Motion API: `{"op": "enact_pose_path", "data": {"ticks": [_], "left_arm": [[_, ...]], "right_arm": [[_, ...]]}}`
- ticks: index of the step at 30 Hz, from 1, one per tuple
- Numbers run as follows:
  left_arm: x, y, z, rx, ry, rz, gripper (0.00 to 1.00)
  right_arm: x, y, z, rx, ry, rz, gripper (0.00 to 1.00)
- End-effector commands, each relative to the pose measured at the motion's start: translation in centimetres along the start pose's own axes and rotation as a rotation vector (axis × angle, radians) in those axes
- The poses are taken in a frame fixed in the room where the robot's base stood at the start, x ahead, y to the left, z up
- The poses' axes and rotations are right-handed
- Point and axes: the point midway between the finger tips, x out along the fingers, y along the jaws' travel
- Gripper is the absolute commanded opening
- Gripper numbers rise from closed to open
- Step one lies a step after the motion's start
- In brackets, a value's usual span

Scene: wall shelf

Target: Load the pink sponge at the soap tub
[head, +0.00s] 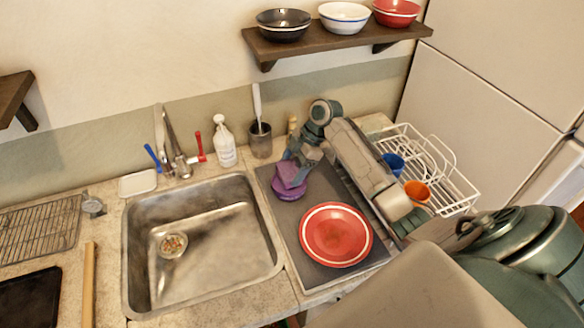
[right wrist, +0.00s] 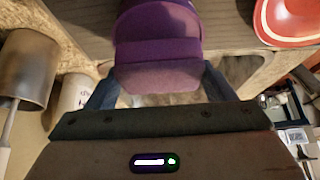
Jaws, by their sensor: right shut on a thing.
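My right gripper (head: 292,166) is shut on the pink sponge (head: 291,178), which looks purple-pink here. In the right wrist view the sponge (right wrist: 160,75) sits between the two fingers. The round purple soap tub (head: 289,195) stands on the dark mat right of the sink. The sponge is over the tub and overlaps it in the head view; I cannot tell whether they touch. The sponge and gripper hide much of the tub's top. My left gripper is not in view.
A red plate (head: 336,235) lies on the dark mat (head: 285,224) in front of the tub. The sink (head: 215,245) is to the left. A utensil pot (head: 261,142) and soap bottle (head: 224,146) stand behind. A white dish rack (head: 455,190) with cups is at the right.

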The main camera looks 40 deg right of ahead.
Motion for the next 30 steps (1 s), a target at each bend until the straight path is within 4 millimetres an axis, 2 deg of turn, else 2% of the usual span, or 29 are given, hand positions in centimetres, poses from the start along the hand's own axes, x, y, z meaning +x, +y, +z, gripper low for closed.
{"op": "enact_pose_path", "data": {"ticks": [1, 16, 30], "left_arm": [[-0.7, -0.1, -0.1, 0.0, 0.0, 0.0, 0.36], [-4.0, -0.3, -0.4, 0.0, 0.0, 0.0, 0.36], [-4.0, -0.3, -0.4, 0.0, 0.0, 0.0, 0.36]], "right_arm": [[-0.7, 0.0, -0.4, 0.0, 0.0, 0.0, 0.58], [-4.2, 0.0, -2.4, -0.001, 0.0, 0.001, 0.58], [-4.3, 0.0, -2.5, -0.001, 0.0, 0.001, 0.58]]}}
